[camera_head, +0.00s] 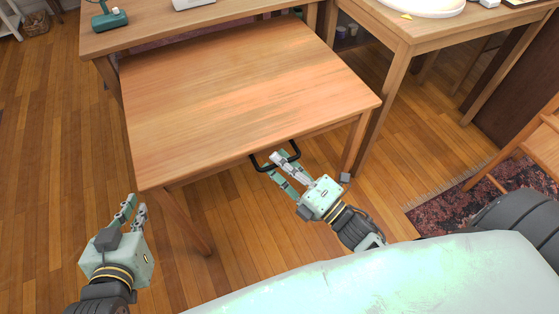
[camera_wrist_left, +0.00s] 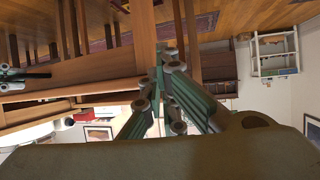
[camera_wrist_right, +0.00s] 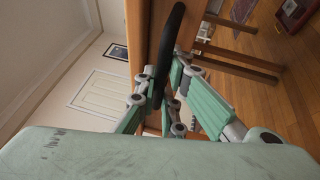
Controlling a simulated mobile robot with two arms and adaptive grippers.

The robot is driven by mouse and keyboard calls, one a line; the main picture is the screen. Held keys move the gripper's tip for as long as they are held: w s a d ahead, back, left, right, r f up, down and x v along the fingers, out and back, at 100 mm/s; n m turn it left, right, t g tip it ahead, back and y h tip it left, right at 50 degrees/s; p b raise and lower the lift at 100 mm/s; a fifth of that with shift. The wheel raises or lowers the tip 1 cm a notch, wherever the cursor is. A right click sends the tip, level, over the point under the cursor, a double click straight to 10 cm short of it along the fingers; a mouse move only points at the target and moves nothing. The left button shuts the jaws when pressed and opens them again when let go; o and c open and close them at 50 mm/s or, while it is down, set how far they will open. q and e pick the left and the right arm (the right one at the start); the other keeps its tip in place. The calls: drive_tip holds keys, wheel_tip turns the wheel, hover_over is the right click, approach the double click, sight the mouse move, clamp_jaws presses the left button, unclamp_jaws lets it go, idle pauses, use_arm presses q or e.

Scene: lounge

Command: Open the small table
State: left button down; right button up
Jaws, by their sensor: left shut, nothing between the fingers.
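The small table (camera_head: 235,85) is a light wooden table standing out in front of a larger wooden table (camera_head: 160,25). A black bar handle (camera_head: 293,147) sits on its front edge, right of the middle; it also crosses the right wrist view (camera_wrist_right: 172,35). My right gripper (camera_head: 272,163) is at the handle, its fingers closed around the bar, with the bar passing between them in the right wrist view. My left gripper (camera_head: 137,203) is shut and empty, below the table's front left corner, apart from the table.
A second wooden table (camera_head: 395,30) with a round white object (camera_head: 420,5) stands close on the right. A green tool (camera_head: 108,18) lies on the larger table. A patterned rug (camera_head: 450,215) and a chair (camera_head: 540,145) are at the right. Wooden floor on the left is clear.

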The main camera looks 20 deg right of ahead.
drive_tip(key=o, duration=0.5)
drive_tip(key=shift+c, duration=0.2)
drive_tip(key=v, duration=1.2)
